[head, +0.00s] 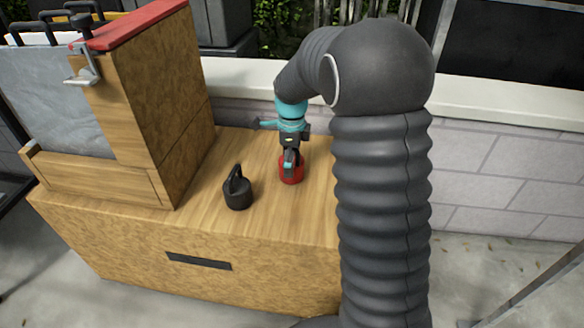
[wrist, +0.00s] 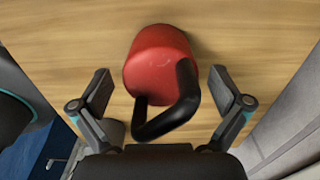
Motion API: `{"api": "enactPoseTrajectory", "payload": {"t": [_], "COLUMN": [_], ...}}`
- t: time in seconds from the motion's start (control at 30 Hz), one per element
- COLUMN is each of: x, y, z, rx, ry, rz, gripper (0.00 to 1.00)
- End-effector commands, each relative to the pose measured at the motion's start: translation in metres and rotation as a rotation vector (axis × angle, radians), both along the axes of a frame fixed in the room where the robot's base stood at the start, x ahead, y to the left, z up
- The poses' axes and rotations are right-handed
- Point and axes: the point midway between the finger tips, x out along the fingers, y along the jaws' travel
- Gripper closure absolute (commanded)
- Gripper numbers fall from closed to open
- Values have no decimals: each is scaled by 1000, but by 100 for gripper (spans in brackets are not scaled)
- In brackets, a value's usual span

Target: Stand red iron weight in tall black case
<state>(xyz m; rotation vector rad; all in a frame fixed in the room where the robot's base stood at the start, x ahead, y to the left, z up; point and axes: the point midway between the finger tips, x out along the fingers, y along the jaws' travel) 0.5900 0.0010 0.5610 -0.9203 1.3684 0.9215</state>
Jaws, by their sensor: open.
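The red iron weight (head: 291,174) stands on the wooden worktop, partly hidden by my gripper (head: 290,158) in the head view. In the wrist view the weight's red body (wrist: 156,58) and black loop handle (wrist: 186,92) show. My gripper (wrist: 161,92) is open, with one finger on each side of the weight's handle. Gaps show between both fingers and the weight. I cannot tell for sure which thing is the tall black case; a dark grey box (head: 214,33) stands at the back, beyond the pale ledge.
A black weight (head: 238,193) with a loop handle stands left of the red one. A tall wooden cabinet (head: 160,110) with a red top and clamp rises on the left. The pale wall ledge (head: 480,95) runs behind the worktop (head: 262,220), whose front is bare.

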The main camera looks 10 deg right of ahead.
Motion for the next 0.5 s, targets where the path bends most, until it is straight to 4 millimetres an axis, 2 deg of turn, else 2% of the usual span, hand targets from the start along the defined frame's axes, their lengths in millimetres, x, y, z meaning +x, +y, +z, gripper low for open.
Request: {"api": "enactPoseTrajectory", "payload": {"t": [0.1, 0.3, 0.33, 0.5], "x": [0, 0, 0, 0], "y": [0, 0, 0, 0], "z": [-7, -7, -7, -7], "rx": [0, 1, 1, 1], "ry": [-1, -1, -1, -1], "rz": [0, 0, 0, 0], "gripper": [0, 0, 3, 45]}}
